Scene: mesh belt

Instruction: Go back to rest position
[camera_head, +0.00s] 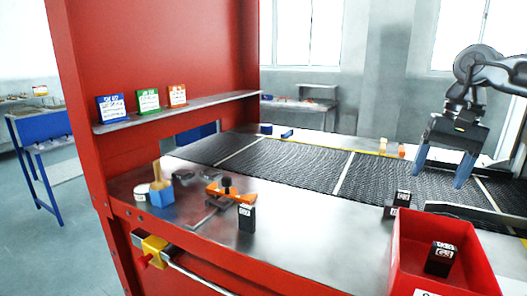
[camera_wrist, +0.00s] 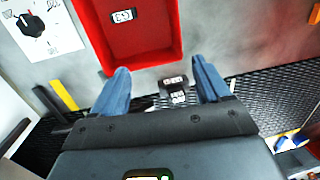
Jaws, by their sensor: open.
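My gripper (camera_head: 442,170) is at the right in the head view, above the black mesh belt (camera_head: 290,163). Its two blue fingers are spread apart with nothing between them. The wrist view shows the open fingers (camera_wrist: 161,85) at both sides of a small black labelled block (camera_wrist: 174,84), which lies beyond and below the tips. In the head view, black blocks (camera_head: 402,198) sit near the belt's front edge, left of the gripper. A red bin (camera_head: 408,244) stands at the front right with a black labelled block (camera_head: 440,258) inside.
A black block (camera_head: 246,218), an orange clamp-like tool (camera_head: 230,193) and a blue brush holder (camera_head: 162,197) stand on the metal table at the left. A red panel (camera_head: 165,60) rises there with a shelf (camera_head: 190,108) of cards.

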